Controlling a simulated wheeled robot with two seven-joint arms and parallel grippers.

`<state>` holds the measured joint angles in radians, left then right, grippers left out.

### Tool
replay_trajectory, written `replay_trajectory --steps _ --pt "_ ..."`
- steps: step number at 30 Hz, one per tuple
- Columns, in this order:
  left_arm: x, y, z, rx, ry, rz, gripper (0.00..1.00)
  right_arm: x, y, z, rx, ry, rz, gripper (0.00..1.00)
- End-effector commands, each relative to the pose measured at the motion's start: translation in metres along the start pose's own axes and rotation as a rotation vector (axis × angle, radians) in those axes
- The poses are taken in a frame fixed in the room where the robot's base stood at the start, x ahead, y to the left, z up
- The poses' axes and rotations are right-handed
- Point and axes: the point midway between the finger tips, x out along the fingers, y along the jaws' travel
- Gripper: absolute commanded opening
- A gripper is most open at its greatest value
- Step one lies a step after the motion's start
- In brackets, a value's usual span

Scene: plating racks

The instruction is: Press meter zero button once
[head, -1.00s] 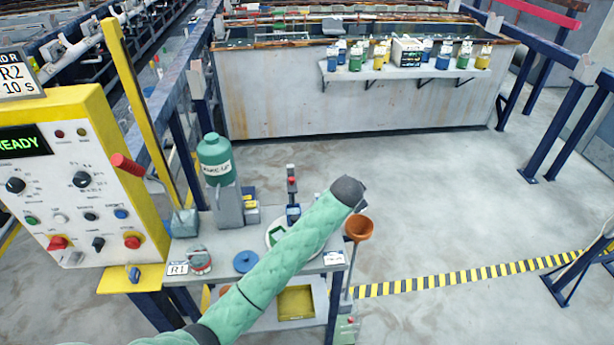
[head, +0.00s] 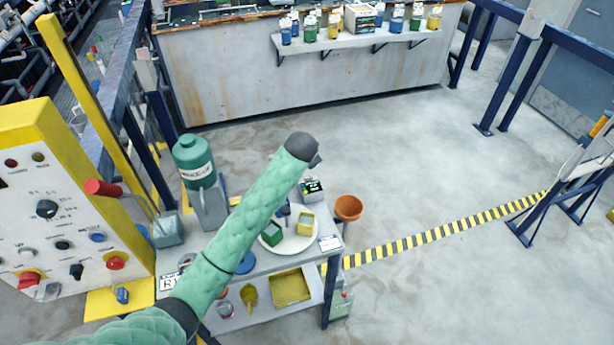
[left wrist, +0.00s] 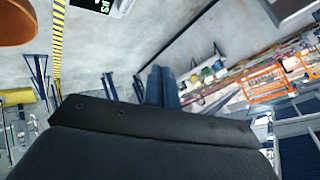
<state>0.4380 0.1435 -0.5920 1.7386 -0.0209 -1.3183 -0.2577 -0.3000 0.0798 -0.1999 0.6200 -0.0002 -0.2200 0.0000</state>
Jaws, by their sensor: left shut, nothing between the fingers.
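The meter (head: 312,188) is a small box with a dark face and green digits, standing at the back of the small bench, behind a round white plate. Its lower part also shows at the top edge of the left wrist view (left wrist: 92,5). I cannot make out which spot on it is the zero button. My left gripper (head: 317,160) is mostly hidden behind the dark wrist end, above the meter in the picture and apart from it. In the left wrist view its blue-grey fingers (left wrist: 162,85) are together and empty. My right gripper is in neither view.
The white plate (head: 301,243) holds a green block (head: 272,233) and a yellow block (head: 306,225). A green bottle (head: 194,160) stands left of my arm. An orange funnel (head: 348,208) is at the bench's right end. A yellow control panel (head: 60,190) stands at left.

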Motion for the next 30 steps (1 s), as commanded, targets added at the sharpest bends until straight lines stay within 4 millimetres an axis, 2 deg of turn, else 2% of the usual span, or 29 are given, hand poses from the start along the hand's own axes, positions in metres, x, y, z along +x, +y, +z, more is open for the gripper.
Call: replay_trajectory --steps 9,18,30 --pt "0.025 0.018 0.018 0.000 -0.002 0.001 0.00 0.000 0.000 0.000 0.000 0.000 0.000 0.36" --pt "0.049 0.036 0.036 0.000 -0.001 0.001 0.00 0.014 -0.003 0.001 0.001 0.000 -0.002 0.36" --pt "0.057 0.042 0.041 0.000 0.001 0.000 0.00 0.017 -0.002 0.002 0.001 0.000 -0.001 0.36"
